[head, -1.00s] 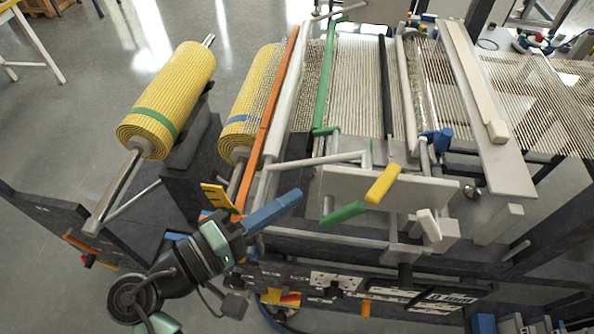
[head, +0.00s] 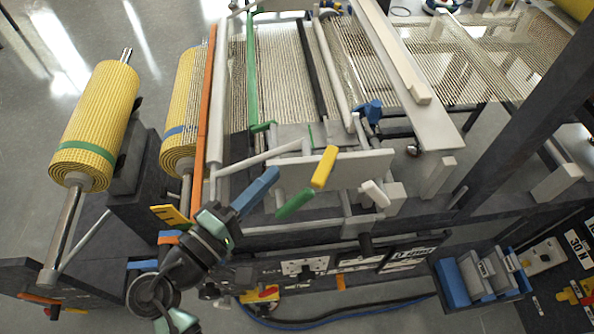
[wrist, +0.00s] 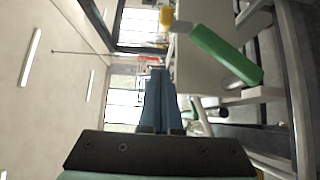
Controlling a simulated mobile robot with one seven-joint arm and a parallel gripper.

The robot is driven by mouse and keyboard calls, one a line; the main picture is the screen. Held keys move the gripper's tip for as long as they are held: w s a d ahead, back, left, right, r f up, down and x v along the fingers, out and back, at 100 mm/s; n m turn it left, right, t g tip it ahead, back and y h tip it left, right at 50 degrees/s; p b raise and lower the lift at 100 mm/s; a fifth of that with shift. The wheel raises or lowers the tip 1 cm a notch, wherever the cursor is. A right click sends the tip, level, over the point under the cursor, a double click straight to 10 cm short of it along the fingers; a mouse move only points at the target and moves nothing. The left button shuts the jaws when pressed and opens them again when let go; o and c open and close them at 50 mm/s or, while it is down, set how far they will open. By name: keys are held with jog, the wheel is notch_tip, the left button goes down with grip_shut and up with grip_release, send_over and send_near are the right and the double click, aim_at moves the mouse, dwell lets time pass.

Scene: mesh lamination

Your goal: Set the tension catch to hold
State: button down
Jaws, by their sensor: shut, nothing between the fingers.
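My gripper (head: 268,180) has blue fingers pressed together with nothing between them. The fingers also show in the wrist view (wrist: 158,95), pointing away from the camera. In the head view they lie just left of a green handle (head: 296,204) and a yellow handle (head: 324,167) at a grey plate. The green handle is large at the upper right of the wrist view (wrist: 226,54), apart from the fingers. A pale handle (head: 375,192) is at the plate's right. No label shows which part is the tension catch, so I cannot tell its setting.
Yellow mesh rolls (head: 97,125) stand at the left, beside a long orange bar (head: 206,110). A blue lever (head: 369,111) sits further back. A panel with a "30 N" label (head: 579,243) and a blue-and-grey unit (head: 480,277) stand at the right.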

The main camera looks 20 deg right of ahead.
aim_at(324, 173)
jog(key=d+p, duration=0.1)
jog(key=d, duration=0.1)
jog(key=s+d+p, duration=0.1)
jog(key=d, duration=0.1)
jog(key=shift+r, duration=0.1)
jog(key=shift+s+d, duration=0.35)
